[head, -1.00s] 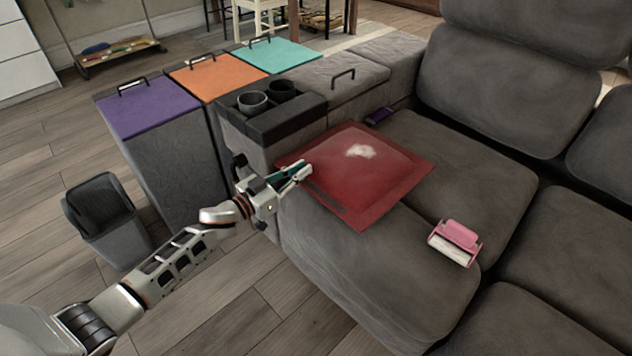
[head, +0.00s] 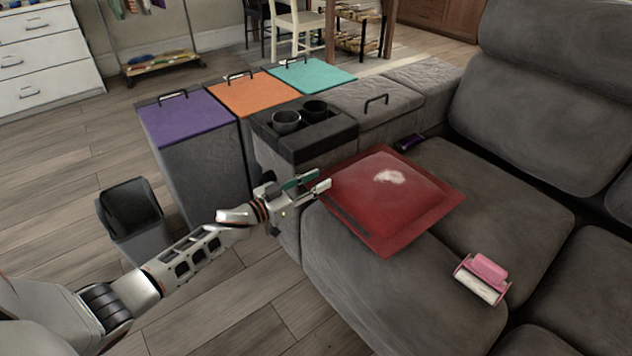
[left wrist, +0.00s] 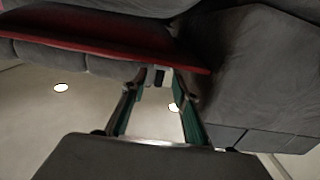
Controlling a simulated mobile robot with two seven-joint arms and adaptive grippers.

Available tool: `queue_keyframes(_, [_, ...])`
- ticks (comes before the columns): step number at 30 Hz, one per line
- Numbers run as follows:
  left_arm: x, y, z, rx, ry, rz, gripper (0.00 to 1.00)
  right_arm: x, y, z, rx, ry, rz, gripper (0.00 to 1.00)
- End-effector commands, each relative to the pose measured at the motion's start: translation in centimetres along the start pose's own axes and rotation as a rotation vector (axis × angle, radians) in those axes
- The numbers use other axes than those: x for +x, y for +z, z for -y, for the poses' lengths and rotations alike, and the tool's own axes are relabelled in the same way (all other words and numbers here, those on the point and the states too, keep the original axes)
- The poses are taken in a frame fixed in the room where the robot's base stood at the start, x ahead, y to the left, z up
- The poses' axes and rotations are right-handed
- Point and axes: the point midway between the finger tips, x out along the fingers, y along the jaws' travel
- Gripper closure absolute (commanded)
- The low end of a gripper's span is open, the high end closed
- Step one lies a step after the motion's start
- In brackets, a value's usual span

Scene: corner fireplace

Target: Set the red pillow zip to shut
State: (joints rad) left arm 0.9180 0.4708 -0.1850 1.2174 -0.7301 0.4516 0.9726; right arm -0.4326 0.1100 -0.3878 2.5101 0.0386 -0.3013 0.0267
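The red pillow (head: 425,200) lies flat on the grey sofa's near seat, with a whitish patch on top. A dark strip (head: 350,221), which looks like the zip, runs along its front-left edge. My left gripper (head: 322,181) is at the pillow's left corner, its fingers open and pointing toward it. In the left wrist view the pillow's red edge (left wrist: 100,40) crosses above the open fingers (left wrist: 160,85). A small grey part (left wrist: 156,75), perhaps the zip pull, shows between the fingertips; I cannot tell if they touch it. The zip's state is unclear. My right gripper is out of view.
The sofa armrest with two dark cups (head: 300,118) stands just behind my left gripper. Purple (head: 187,118), orange and teal lidded boxes stand left of it. A grey bin (head: 130,215) is on the floor. A pink lint roller (head: 482,277) lies on the seat.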

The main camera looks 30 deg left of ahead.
Motion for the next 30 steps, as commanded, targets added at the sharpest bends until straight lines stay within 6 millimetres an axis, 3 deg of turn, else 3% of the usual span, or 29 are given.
queue_keyframes(8, [-0.8,0.2,-0.1,0.000,0.001,0.003,0.71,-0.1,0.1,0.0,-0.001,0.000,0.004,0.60])
queue_keyframes(21, [-8.6,0.2,-0.1,-0.001,0.001,0.004,0.71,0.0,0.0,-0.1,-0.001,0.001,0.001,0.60])
queue_keyframes(30, [-11.7,0.0,0.0,0.000,0.001,0.000,0.71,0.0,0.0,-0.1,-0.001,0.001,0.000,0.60])
